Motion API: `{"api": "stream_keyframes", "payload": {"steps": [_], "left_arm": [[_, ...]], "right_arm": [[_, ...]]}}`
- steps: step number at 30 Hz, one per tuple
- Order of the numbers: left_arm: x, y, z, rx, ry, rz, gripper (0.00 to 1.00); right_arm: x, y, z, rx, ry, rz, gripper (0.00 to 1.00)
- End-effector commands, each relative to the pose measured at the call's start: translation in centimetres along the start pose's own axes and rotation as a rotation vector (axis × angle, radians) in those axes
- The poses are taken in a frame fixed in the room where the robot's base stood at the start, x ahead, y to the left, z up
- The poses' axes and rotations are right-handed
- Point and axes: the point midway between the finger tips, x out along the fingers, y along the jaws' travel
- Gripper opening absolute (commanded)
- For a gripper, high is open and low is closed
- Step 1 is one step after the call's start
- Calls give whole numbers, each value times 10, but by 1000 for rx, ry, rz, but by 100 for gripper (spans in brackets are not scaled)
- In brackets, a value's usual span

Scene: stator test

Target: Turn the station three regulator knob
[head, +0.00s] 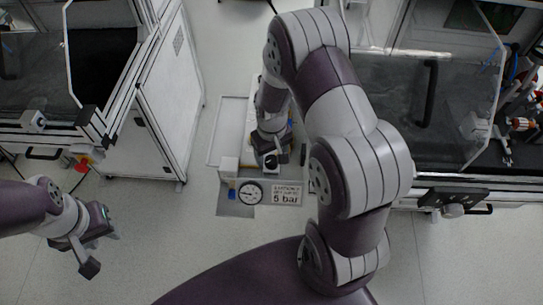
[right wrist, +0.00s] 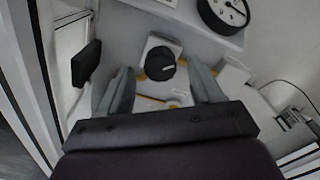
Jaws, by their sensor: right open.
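The regulator knob (right wrist: 160,63) is black and round with a small pale mark. It sits on a white square block in the right wrist view. It looks like the dark round part (head: 270,161) just above the gauge in the head view. My right gripper (right wrist: 161,70) is open, with one grey finger on each side of the knob. A gap shows between the knob and each finger, and nothing is held. My left gripper (head: 98,250) hangs over the floor at the lower left, far from the knob. Its jaw opening is unclear.
A round pressure gauge (head: 249,194) and a sign reading 5 bar (head: 287,193) are in front of the knob. A black block (right wrist: 86,63) stands left of the fingers. White-framed cabinets (head: 150,110) flank the station, with clear floor (head: 165,215) in front.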

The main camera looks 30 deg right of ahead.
Motion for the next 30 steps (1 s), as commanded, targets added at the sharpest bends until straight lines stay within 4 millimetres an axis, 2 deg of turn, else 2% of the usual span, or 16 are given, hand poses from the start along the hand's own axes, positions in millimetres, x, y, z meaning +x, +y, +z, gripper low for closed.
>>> {"api": "stream_keyframes", "payload": {"steps": [4,11,12,17,30], "left_arm": [[1,0,0,0,0,0,39],[1,0,0,0,0,0,39],[1,0,0,0,0,0,39],[1,0,0,0,0,0,39],[-4,0,0,0,0,0,39]], "right_arm": [[12,0,0,0,1,0,65],[14,0,0,0,2,0,65],[14,0,0,0,2,0,62],[14,0,0,0,2,0,10],[12,0,0,80,0,0,9]]}}
